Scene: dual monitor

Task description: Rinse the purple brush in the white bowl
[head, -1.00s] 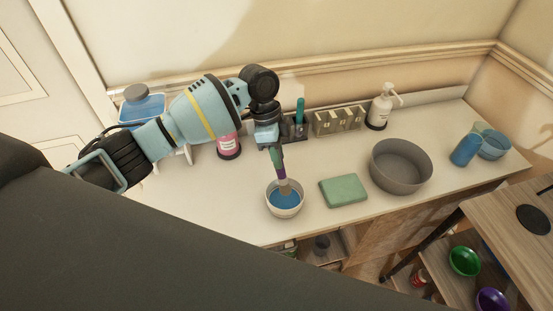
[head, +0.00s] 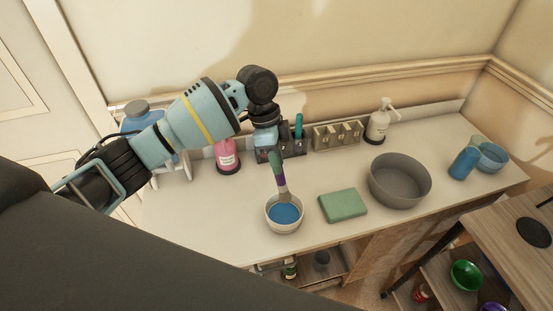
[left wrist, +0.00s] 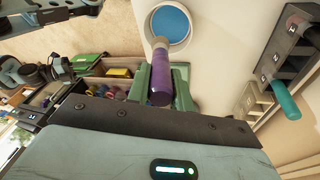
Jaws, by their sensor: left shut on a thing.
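The white bowl (head: 271,222) holds blue liquid and stands near the front edge of the counter. It also shows at the top of the left wrist view (left wrist: 147,30). The purple brush (head: 281,184) points down, slightly tilted, its tip at the back part of the bowl opening. In the left wrist view the brush (left wrist: 160,88) extends from between the green fingers toward the bowl. I cannot tell whether its tip touches the liquid. My left gripper (head: 274,160) is shut on the brush handle, above and behind the bowl. My right gripper is not in view.
A green sponge block (head: 343,205) and a grey basin (head: 388,187) stand right of the bowl. Behind are a pink bottle (head: 228,157), a holder with a teal tool (head: 298,126), slotted blocks (head: 338,136) and a pump bottle (head: 379,122).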

